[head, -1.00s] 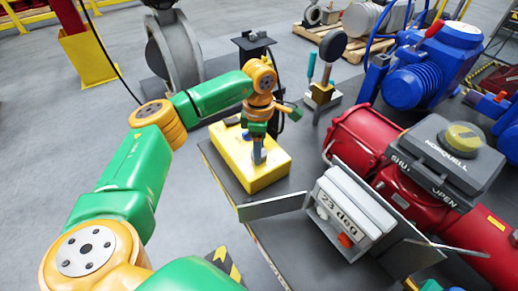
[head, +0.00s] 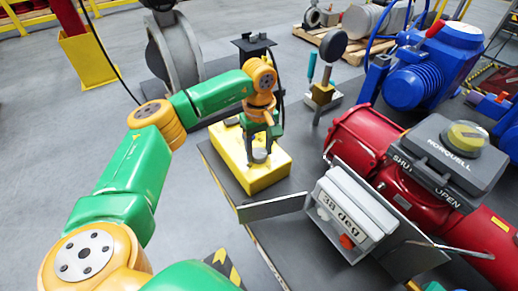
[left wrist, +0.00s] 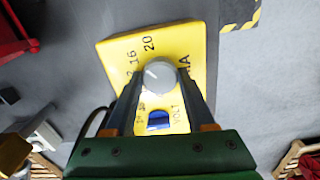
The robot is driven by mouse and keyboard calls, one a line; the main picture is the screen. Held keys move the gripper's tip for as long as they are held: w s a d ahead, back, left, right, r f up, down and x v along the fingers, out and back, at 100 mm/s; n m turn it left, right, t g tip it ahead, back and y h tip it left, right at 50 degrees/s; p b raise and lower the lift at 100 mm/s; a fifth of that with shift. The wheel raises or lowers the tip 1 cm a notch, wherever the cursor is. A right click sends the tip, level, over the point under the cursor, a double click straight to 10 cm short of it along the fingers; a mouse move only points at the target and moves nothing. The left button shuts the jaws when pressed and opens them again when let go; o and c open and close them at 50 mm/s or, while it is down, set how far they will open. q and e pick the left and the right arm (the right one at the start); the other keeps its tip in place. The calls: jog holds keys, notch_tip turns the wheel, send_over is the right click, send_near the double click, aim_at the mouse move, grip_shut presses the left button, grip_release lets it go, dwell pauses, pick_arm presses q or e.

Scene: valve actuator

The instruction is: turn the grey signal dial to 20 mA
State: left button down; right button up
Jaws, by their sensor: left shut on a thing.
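The grey signal dial (left wrist: 159,72) stands on the yellow box (left wrist: 110,52), which also shows in the head view (head: 265,178). The box face carries the printed marks 12, 16 and 20 along one side of the dial and mA on the other. My left gripper (head: 260,153) points down over the box, and in the left wrist view its fingers (left wrist: 159,82) are shut on the dial, one on each side. I cannot read where the dial's pointer stands. The white readout unit (head: 350,210) shows 38 deg. My right gripper is out of view.
A blue part (left wrist: 159,121) sits on the box face, close to the fingers. A red actuator (head: 360,140) with a grey, yellow-topped indicator (head: 452,150) stands at right. A grey plate (head: 272,207) sticks out in front of the box.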

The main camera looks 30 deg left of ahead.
aim_at(259, 153)
pick_arm(q)
jog(key=m, duration=0.5)
jog(key=shift+m, duration=0.6)
jog(key=shift+c, duration=1.2)
grip_release()
jog(key=shift+r, duration=0.3)
notch_tip(259, 153, up, 6)
jog(key=shift+r+b, duration=0.25)
jog(key=shift+b, duration=0.45)
